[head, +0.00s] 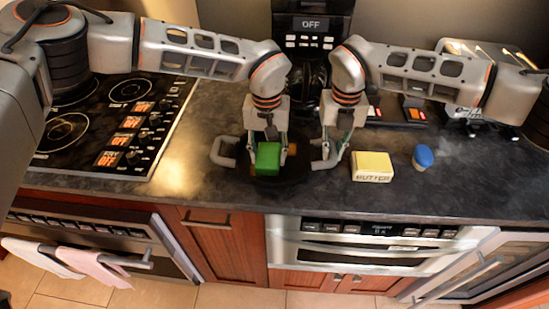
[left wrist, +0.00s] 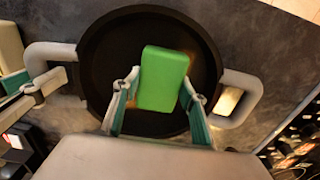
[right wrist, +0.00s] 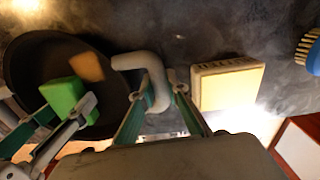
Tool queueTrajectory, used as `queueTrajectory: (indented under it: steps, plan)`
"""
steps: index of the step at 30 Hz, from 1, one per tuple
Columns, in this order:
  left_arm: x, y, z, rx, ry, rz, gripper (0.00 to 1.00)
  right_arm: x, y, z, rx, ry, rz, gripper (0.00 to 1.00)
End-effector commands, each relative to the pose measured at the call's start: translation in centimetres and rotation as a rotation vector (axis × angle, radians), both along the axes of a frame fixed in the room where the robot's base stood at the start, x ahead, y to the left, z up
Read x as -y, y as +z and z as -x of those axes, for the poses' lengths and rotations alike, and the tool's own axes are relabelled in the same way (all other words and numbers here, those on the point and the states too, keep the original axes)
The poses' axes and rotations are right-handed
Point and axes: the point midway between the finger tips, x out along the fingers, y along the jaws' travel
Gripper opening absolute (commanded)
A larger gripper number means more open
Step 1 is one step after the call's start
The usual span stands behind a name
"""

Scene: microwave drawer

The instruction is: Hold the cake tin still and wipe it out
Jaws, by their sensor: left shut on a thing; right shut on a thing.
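The cake tin (head: 283,180) is a dark round pan with two grey handles, on the counter in front of me. It also shows in the left wrist view (left wrist: 100,60) and the right wrist view (right wrist: 30,62). A brown smear (right wrist: 87,66) is on its inside, beside the sponge. My left gripper (head: 267,140) is shut on a green sponge (left wrist: 163,78), which is inside the tin's outline; whether it touches the bottom I cannot tell. My right gripper (right wrist: 158,86) is shut on the tin's right-hand handle (head: 331,160).
A butter block (head: 372,167) and a blue-topped brush (head: 424,157) lie right of the tin. A stovetop (head: 112,125) is at the left. A coffee machine (head: 312,40) and a toaster (head: 480,100) stand behind. The counter's front edge is close to the tin.

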Motion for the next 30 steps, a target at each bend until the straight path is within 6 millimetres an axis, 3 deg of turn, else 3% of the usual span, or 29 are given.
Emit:
queueTrajectory:
  steps: [8, 30]
  plan:
    - [-0.6, -0.3, 0.1, -0.004, 0.001, -0.006, 0.03, 0.2, 0.0, -0.1, 0.001, -0.003, 0.002, 0.0]
    - [3.0, 0.0, -0.1, 0.0, -0.001, -0.001, 0.03, 0.0, 0.0, -0.1, 0.001, -0.001, 0.0, 0.0]
